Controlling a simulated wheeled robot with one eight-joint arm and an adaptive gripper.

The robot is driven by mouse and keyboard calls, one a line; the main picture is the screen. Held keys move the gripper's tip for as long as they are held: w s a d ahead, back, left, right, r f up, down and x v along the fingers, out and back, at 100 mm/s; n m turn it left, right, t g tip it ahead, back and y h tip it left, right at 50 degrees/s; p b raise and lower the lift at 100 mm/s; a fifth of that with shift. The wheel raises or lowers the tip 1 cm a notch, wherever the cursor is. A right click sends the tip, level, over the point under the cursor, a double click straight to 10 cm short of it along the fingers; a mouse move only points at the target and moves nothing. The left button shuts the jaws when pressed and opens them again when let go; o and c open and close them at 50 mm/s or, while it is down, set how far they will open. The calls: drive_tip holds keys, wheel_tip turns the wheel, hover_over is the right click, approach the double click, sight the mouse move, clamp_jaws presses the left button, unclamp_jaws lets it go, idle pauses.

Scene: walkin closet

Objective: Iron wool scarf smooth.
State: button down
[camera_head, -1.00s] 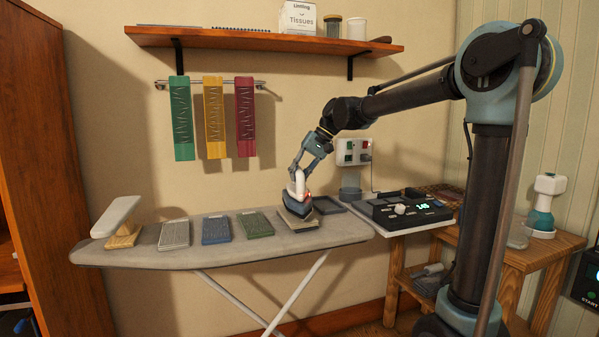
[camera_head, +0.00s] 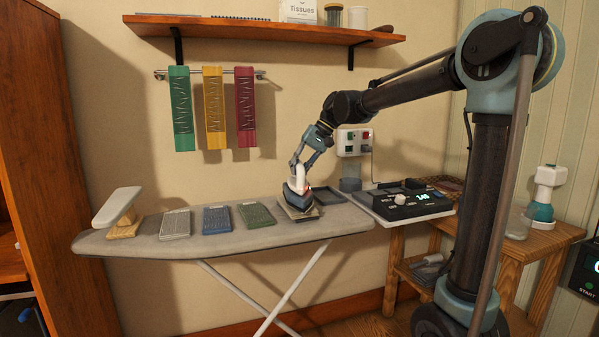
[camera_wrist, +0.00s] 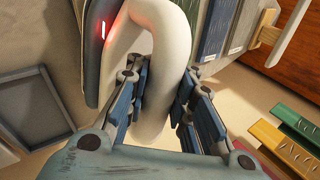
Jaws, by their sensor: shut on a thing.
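My gripper (camera_head: 308,152) is shut on the white handle of an iron (camera_head: 297,197), which has a dark blue-grey body and a lit red light. In the wrist view the iron's handle (camera_wrist: 150,95) lies between my fingers. Which one is wool does not show.
Grey (camera_head: 175,224), blue (camera_head: 217,219) and green (camera_head: 256,214) flat panels lie along the board, left of the iron. A sleeve board (camera_head: 118,208) stands at the left end. An empty dark tray (camera_head: 332,198) and control box (camera_head: 409,204) are to the right. A shelf (camera_head: 260,29) hangs above.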

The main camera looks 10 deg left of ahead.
drive_tip(key=shift+f, duration=0.65)
idle(2.1)
drive_tip(key=shift+r, duration=0.1)
idle(0.3)
drive_tip(key=shift+r, duration=2.9)
drive_tip(key=shift+s+d, duration=0.1)
